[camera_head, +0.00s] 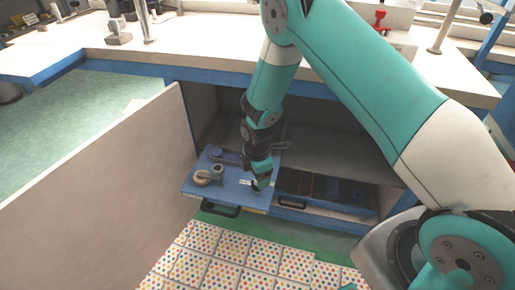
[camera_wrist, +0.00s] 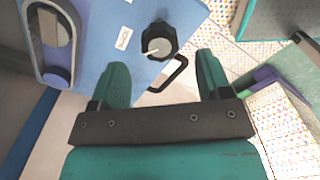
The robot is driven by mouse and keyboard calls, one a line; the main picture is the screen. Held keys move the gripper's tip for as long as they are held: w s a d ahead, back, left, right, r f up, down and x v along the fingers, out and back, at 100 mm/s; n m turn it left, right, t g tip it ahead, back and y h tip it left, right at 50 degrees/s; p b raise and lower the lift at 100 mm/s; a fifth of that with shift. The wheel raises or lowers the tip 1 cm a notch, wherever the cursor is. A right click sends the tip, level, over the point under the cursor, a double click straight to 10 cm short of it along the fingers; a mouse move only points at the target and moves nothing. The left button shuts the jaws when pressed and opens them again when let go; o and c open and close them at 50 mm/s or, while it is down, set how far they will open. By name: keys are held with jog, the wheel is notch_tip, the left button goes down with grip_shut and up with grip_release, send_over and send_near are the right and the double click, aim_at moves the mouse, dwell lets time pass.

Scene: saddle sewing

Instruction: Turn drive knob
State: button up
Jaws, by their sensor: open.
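The drive knob (camera_wrist: 158,40) is a black lobed knob with a pale grey centre, standing on a blue panel (camera_wrist: 98,50) in the wrist view. My gripper (camera_wrist: 160,72) is open and empty. Its two teal fingers point toward the panel, and the knob shows beyond and between their tips, apart from both. In the head view my gripper (camera_head: 259,183) hangs over the right part of the pulled-out blue panel (camera_head: 228,192). There the knob is small and mostly hidden by the gripper, so the exact gap cannot be told.
A round fitting (camera_head: 206,177) stands on the panel's left. A black handle (camera_head: 220,210) is on its front edge. A second blue drawer (camera_head: 325,193) with a black handle lies right. A tall board (camera_head: 100,180) stands left; a dotted mat (camera_head: 245,255) covers the floor in front.

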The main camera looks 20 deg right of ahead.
notch_tip(320, 180, up, 14)
jog(key=p, duration=0.1)
jog(key=shift+f+p, duration=0.25)
jog(key=shift+p, duration=0.05)
jog(key=s+a+r+m+y, duration=0.25)
jog(key=s+r+m, duration=0.4)
jog(key=r, duration=0.75)
jog(key=s+a+r+m+y, duration=0.1)
jog(key=s+r+m, duration=0.3)
jog(key=s, duration=0.5)
jog(key=s+a+r+m+y, duration=0.1)
jog(key=s+r, duration=0.4)
jog(key=s, duration=0.4)
notch_tip(320, 180, up, 16)
jog(key=p, duration=1.5)
jog(key=shift+p, duration=0.4)
